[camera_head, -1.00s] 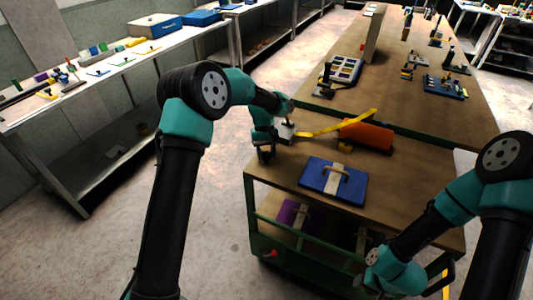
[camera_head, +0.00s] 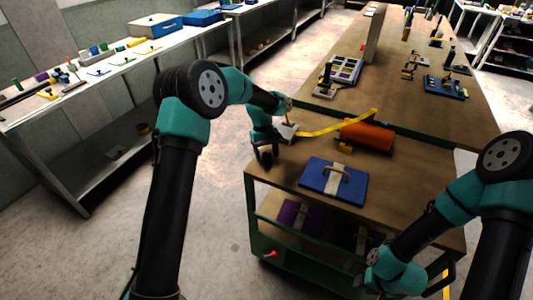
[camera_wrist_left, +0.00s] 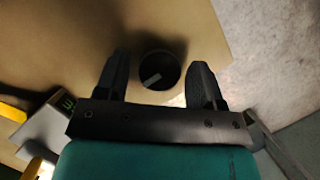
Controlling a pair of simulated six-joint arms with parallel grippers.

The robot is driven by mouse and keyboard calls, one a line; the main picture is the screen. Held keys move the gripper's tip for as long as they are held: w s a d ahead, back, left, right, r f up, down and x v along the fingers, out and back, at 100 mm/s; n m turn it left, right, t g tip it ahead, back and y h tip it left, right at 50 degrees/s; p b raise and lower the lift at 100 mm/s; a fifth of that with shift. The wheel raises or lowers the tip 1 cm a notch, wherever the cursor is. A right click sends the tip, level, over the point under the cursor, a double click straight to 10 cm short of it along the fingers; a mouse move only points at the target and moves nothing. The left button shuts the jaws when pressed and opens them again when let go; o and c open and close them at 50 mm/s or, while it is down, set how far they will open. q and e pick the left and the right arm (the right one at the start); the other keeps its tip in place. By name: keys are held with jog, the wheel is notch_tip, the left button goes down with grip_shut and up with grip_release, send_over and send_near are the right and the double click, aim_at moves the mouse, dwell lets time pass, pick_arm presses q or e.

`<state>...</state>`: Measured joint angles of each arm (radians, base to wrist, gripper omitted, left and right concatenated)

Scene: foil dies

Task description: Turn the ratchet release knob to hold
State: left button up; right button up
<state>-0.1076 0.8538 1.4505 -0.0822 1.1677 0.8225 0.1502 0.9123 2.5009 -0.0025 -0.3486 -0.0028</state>
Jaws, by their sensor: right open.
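The knob (camera_wrist_left: 165,63) is black and round with a pale pointer line angled toward the lower left in the left wrist view. My left gripper (camera_wrist_left: 159,72) is open, with one finger on each side of the knob and gaps visible between. In the head view my left gripper (camera_head: 264,152) is low over the left corner of the cart top (camera_head: 282,177); the knob is hard to make out there. Beside it is a small pale block (camera_head: 287,131) with a yellow strip (camera_head: 330,129) running to an orange roll (camera_head: 368,135). My right gripper (camera_head: 446,277) is open at lower right, away from the knob.
A blue board with a handle (camera_head: 333,181) lies on the cart top, right of my left gripper. Purple (camera_head: 297,216) and dark items are on the shelf below. A long workbench (camera_head: 420,105) with tools stands behind. Bare cart top separates the board from the knob corner.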

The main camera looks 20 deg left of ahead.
pick_arm(q)
jog(key=shift+o, duration=0.3)
jog(key=v, duration=1.7)
jog(key=shift+r, duration=0.2)
jog(key=shift+w, duration=0.1)
